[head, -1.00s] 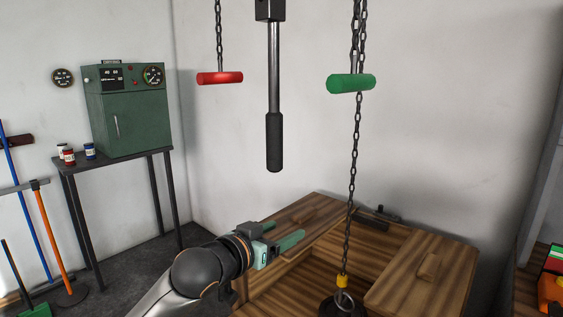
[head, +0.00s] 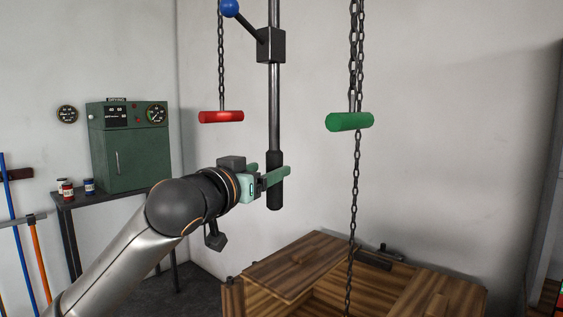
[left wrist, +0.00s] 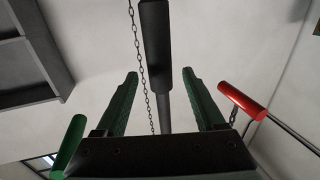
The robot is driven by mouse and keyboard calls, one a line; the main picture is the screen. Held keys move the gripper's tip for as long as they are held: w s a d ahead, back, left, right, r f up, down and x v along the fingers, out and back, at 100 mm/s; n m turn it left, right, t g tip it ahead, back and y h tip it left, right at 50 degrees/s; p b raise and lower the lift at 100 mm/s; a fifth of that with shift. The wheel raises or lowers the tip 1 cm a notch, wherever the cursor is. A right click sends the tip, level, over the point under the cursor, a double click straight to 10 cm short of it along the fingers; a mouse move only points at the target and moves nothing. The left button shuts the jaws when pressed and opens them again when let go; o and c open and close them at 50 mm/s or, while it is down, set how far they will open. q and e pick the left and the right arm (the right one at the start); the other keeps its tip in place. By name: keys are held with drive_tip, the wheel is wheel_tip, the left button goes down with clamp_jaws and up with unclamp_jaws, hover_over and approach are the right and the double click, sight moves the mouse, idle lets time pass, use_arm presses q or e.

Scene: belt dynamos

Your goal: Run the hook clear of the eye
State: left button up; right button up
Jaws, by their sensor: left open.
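A dark metal rod (head: 274,95) hangs down with a black grip (head: 275,199) at its lower end. My left gripper (head: 270,173) is open at this grip, one finger crossing in front of it. In the left wrist view the grip (left wrist: 155,45) shows between the open fingers (left wrist: 160,75), with gaps on both sides. A chain (head: 355,190) hangs on the right and runs down past the lower picture edge. The hook and the eye are not visible now. My right gripper is not in view.
A red handle (head: 221,117) hangs on a chain left of the rod, and a green handle (head: 349,121) hangs right of it. A wooden crate (head: 292,265) with open lid boards stands below. A green cabinet (head: 130,150) stands on a table at left.

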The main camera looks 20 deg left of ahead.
sight(281, 164)
use_arm(q)
drive_tip(key=w, duration=0.4)
drive_tip(key=w+d+p, duration=0.1)
drive_tip(key=w, duration=0.2)
drive_tip(key=shift+w, duration=0.1)
clamp_jaws()
idle(0.5)
idle(0.8)
